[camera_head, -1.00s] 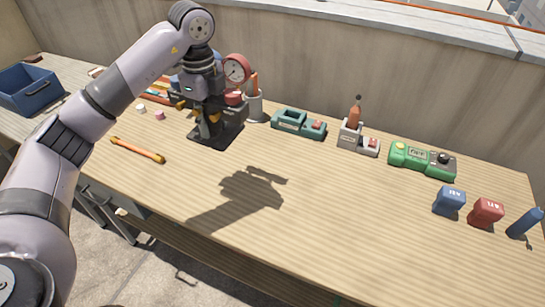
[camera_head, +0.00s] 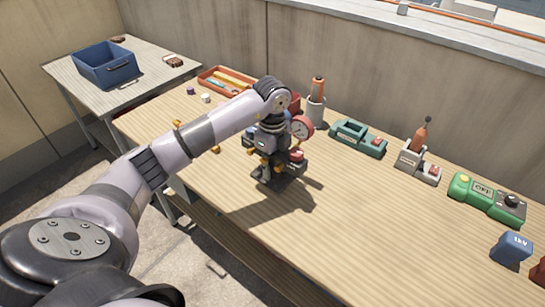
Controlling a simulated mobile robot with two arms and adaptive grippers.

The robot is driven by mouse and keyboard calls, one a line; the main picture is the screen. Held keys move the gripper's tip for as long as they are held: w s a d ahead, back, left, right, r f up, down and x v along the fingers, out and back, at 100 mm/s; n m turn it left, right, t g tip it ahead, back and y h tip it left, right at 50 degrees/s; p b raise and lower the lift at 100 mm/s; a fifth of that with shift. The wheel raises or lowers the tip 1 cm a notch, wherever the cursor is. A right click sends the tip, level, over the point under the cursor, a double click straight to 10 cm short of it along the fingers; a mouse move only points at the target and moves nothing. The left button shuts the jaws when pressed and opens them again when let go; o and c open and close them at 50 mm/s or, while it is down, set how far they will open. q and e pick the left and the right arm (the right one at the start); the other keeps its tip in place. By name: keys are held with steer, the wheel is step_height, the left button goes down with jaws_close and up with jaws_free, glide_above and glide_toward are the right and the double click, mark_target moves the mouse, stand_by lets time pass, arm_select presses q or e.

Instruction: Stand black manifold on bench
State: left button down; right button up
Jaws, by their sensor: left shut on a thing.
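The black manifold (camera_head: 283,178), with a dark base, yellow-orange knobs and a red-rimmed gauge (camera_head: 302,127), is upright near the middle of the wooden bench (camera_head: 370,220) in the head view. My left gripper (camera_head: 269,146) comes down from above and is shut on the manifold's upper part. The fingers and part of the manifold hide each other. The base is at or very close to the bench top; I cannot tell whether it bears on it. My right gripper is not in view.
Behind stand a cup with an orange-handled tool (camera_head: 317,103), a teal holder (camera_head: 358,138), a grey holder (camera_head: 418,160) and a green device (camera_head: 486,198). An orange tray (camera_head: 226,78) lies at the back left. A blue bin (camera_head: 105,65) is on a side table. The bench front is clear.

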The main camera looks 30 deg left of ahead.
arm_select(q)
steer(key=shift+f, duration=2)
steer(key=shift+f, duration=0.15)
steer(key=c, duration=1.2)
jaws_free()
step_height(320, 180, up, 12)
steer(key=shift+s+r+b, duration=0.1)
steer(key=shift+b, duration=0.25)
